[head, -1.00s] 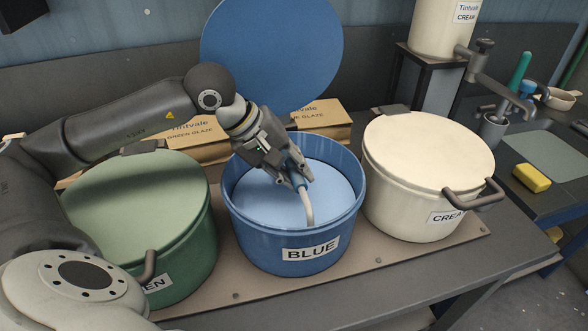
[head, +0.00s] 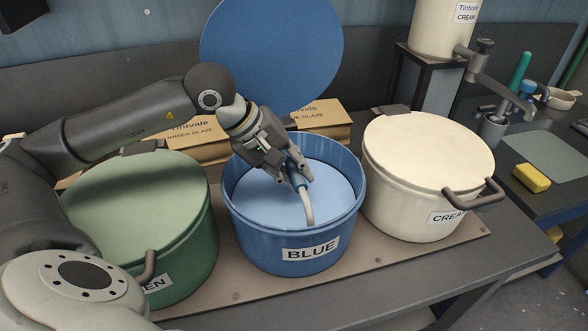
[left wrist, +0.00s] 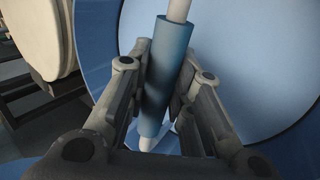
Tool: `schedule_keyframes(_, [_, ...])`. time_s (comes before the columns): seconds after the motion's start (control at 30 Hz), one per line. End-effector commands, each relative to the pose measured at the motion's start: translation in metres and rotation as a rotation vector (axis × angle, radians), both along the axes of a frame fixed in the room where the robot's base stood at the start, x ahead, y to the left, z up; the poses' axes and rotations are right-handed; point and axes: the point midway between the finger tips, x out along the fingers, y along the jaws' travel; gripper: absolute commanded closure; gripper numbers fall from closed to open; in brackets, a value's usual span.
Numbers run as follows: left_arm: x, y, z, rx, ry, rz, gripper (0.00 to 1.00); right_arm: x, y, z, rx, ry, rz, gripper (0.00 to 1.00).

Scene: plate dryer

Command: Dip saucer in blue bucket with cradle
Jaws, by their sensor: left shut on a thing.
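The blue bucket (head: 300,238) stands open in the middle, labelled BLUE, with pale blue glaze (head: 328,185) inside. My left gripper (head: 300,180) is over the bucket's opening, shut on the blue handle of the cradle (head: 308,205). The cradle's pale rod bends down to the glaze, and its lower end is hidden. In the left wrist view the blue grip of the cradle (left wrist: 167,75) lies between the two fingers of the left gripper (left wrist: 160,85). I cannot see the saucer in either view. My right gripper is not in view.
A lidded green bucket (head: 140,215) stands at left and a lidded cream bucket (head: 425,165) at right, close to the blue one. The raised blue lid (head: 270,50) stands behind. Cardboard glaze boxes (head: 325,112) are at the back. A yellow sponge (head: 531,177) lies far right.

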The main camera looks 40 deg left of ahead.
Motion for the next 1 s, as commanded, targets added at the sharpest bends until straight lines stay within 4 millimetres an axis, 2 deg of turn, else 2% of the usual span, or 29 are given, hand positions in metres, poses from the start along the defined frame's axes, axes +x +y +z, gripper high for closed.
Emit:
schedule_keyframes(0.43, [0.001, 0.000, 0.003, -0.001, -0.004, 0.000, 1.00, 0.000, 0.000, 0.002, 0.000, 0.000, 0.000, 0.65])
schedule_keyframes(1.0, [0.001, 0.000, 0.036, -0.001, -0.004, 0.000, 1.00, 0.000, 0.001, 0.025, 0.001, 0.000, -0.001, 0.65])
